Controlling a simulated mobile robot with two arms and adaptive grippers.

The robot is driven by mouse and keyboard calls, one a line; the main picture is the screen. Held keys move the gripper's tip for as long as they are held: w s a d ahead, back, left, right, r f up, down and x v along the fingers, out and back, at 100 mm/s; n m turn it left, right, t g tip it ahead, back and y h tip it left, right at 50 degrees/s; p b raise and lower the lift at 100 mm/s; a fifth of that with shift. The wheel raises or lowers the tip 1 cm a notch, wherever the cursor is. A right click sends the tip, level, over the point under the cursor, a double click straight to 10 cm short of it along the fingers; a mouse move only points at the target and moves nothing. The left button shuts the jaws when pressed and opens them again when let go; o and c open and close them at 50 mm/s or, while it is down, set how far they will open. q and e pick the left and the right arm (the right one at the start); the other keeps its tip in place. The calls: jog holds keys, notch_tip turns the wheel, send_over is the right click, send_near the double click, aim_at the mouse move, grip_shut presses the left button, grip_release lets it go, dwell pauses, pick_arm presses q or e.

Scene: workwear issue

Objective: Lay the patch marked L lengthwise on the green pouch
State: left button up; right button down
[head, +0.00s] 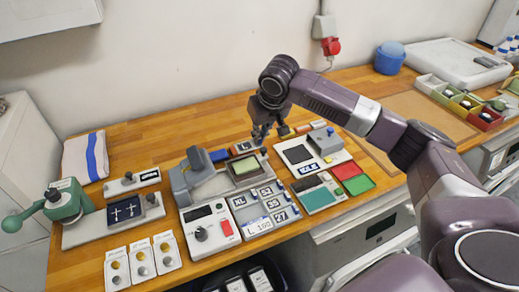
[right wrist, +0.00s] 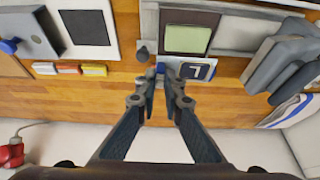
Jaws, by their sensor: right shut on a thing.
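The green pouch (head: 246,167) lies on the bed of the grey press, and in the right wrist view it is a pale green panel in a dark surround (right wrist: 187,39). My right gripper (head: 263,141) is just behind the pouch, toward the wall. In the right wrist view its fingers (right wrist: 170,76) are shut on the navy patch marked L (right wrist: 201,71), whose letter appears upside down there. The patch runs left to right beside the pouch's wall-side edge, not covering the green. The fingers hide part of it. My left gripper is not in view.
The grey press (head: 190,182) stands left of the pouch. A tray with marked patches (head: 258,225) lies in front. Several small coloured blocks (right wrist: 68,69) lie behind a pale board (head: 300,154). Bare wood bench lies behind, toward the wall.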

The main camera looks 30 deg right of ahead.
notch_tip(320, 180, down, 3)
jog(key=shift+f, duration=0.15)
notch_tip(320, 180, down, 3)
jog(key=shift+f+p, duration=0.2)
jog(key=shift+p, duration=0.5)
jog(key=shift+f, duration=0.45)
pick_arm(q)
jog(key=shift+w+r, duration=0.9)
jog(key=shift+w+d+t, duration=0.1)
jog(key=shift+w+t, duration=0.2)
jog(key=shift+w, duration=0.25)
pick_arm(e)
jog(key=c, duration=2.1)
grip_release()
jog(key=shift+f, duration=0.15)
pick_arm(q)
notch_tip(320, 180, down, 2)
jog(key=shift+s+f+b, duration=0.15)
jog(key=shift+b, duration=1)
pick_arm(e)
jog(key=v, duration=1.2)
